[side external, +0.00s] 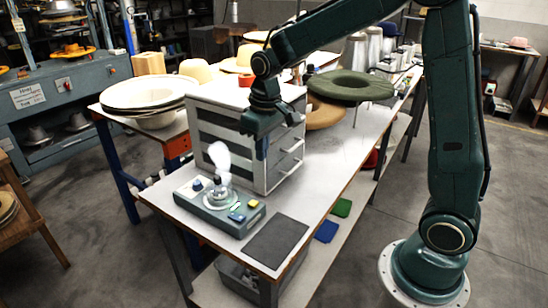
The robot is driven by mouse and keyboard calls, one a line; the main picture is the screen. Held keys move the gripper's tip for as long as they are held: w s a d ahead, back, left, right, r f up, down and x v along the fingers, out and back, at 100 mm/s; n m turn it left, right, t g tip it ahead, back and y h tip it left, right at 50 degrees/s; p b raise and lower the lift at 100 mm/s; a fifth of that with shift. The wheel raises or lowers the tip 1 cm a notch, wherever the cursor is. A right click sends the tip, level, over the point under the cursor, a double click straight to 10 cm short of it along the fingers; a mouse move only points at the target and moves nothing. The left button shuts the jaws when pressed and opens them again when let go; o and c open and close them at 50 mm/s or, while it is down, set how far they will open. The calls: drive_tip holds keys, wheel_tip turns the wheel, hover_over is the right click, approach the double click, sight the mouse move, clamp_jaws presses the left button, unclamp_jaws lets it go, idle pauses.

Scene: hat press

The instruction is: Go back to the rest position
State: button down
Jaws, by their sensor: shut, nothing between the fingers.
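My gripper (263,147) hangs at the front of the grey drawer cabinet (238,172), pointing down. Its fingers are together with nothing between them. My dark green arm reaches in from the right, bent over the workbench (335,165). Whether my fingers touch the cabinet front cannot be told from this view.
A dark mat (276,241) lies at the bench's front corner. A green felt hat (337,85) and a tan hat (324,113) sit right of the cabinet. White brims (148,93) are stacked on a table at the left.

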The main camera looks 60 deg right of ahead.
drive_tip(key=s+a+r+t, duration=0.1)
drive_tip(key=s+r, duration=0.3)
drive_tip(key=s, duration=0.7)
drive_tip(key=s+a+r+t, duration=0.1)
drive_tip(key=s+r+t, duration=0.2)
drive_tip(key=s, duration=0.8)
wheel_tip(320, 180, up, 2)
drive_tip(key=shift+s+a+r, duration=0.1)
drive_tip(key=shift+s+a, duration=0.2)
